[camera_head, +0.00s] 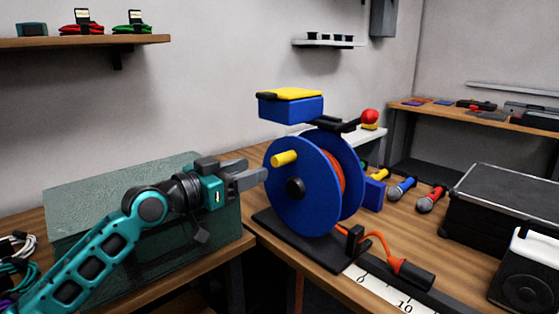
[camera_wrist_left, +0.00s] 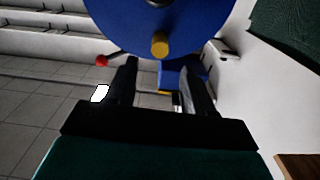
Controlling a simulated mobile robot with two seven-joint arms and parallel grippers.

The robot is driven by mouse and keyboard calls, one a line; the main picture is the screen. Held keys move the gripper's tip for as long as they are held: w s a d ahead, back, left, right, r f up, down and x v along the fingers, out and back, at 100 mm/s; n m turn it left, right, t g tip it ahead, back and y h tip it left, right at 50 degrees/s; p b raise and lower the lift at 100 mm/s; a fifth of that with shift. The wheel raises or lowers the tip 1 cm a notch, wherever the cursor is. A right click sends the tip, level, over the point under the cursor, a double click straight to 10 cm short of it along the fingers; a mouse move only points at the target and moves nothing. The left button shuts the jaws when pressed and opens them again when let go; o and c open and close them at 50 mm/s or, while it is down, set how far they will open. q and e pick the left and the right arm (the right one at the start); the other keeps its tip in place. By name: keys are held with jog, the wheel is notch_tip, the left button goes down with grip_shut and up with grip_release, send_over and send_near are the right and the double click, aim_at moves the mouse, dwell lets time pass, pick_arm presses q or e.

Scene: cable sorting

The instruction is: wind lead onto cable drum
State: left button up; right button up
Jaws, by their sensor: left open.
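The blue cable drum (camera_head: 312,195) stands upright on a black base (camera_head: 290,243), with orange lead (camera_head: 337,172) between its flanges. A yellow crank handle (camera_head: 285,158) sticks out of the near flange. The lead's free end (camera_head: 378,238) runs through a black guide (camera_head: 354,240) to a dark connector (camera_head: 415,275) on the table. My left gripper (camera_head: 262,174) is open and empty, just left of the drum and slightly below the handle. In the left wrist view, the handle (camera_wrist_left: 160,44) appears beyond the gap between the open fingers (camera_wrist_left: 160,75). My right gripper is not in view.
A greenish box (camera_head: 130,180) stands behind my left arm. A blue and yellow box (camera_head: 291,105) and a red knob (camera_head: 370,116) show above the drum. Microphones (camera_head: 402,188), a black case (camera_head: 500,212) and a speaker (camera_head: 525,275) stand right. A white scale (camera_head: 385,292) lies in front.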

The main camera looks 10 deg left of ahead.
aim_at(270, 163)
pick_arm(q)
jog(key=x, duration=0.9)
jog(key=shift+w+d, duration=0.1)
jog(key=shift+d, duration=0.05)
grip_shut()
dwell(0.4)
